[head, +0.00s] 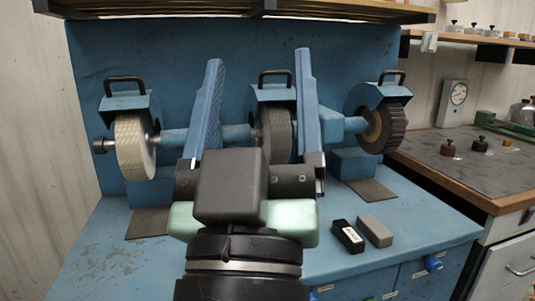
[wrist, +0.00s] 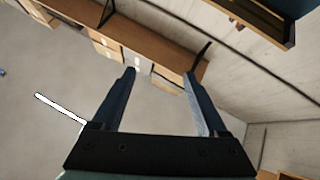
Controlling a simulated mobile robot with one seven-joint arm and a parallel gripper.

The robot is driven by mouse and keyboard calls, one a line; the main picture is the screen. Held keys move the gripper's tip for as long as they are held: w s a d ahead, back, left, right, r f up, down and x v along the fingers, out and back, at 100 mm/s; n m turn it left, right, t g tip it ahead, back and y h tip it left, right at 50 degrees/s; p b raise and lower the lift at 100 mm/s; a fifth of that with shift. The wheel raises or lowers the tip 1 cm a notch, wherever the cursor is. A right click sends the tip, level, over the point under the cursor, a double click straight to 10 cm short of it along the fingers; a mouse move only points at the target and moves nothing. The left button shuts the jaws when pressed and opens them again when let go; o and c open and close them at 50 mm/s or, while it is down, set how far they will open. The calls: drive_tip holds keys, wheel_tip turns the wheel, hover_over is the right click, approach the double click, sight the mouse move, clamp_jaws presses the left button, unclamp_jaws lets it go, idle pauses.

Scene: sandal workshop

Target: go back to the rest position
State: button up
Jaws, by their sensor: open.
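My gripper (head: 258,85) is in the middle of the head view, raised in front of the blue grinding machine. Its two long blue fingers stand upright and wide apart, with nothing between them. In the wrist view my gripper (wrist: 160,82) is also open and empty, with grey floor and a wooden shelf beyond the fingers. The gripper hides part of the machine's middle wheel and shaft.
The machine has a pale wheel (head: 134,146), a middle wheel (head: 276,132) and a dark ridged wheel (head: 387,128). A black block (head: 347,236) and a grey block (head: 375,230) lie on the blue bench (head: 420,228). A side counter (head: 440,152) with small items stands right.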

drive_tip(key=s+r+m+t+y+p, duration=0.1)
drive_tip(key=s+r+p, duration=0.2)
drive_tip(key=r+p, duration=2.2)
wheel_tip(320, 180, up, 6)
drive_tip(key=shift+d+r+p, duration=0.1)
drive_tip(key=shift+d+p, duration=0.25)
drive_tip(key=shift+d, duration=0.05)
